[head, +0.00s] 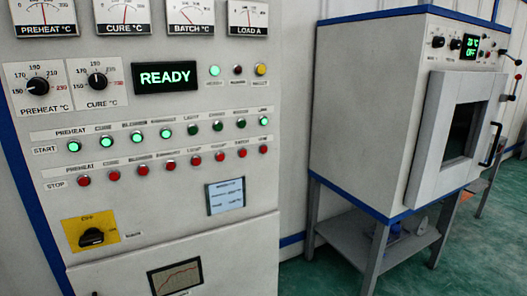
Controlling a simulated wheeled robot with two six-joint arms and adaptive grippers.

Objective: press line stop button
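A grey control panel (225,65) fills the left of the head view. Its lower button row, labelled STOP, holds several red buttons. The rightmost red button (263,149), under a small label that seems to read LINE, is the line stop button. Directly above it, the rightmost green button (265,121) of the START row looks lit. Nothing covers either button. Neither of my grippers is in view.
A READY display (164,78), dials and gauges sit above the buttons. A yellow-plated rotary switch (91,232) is at lower left, and a small label screen (226,196) is below the stop row. A grey oven (380,110) on a blue-edged stand is at right.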

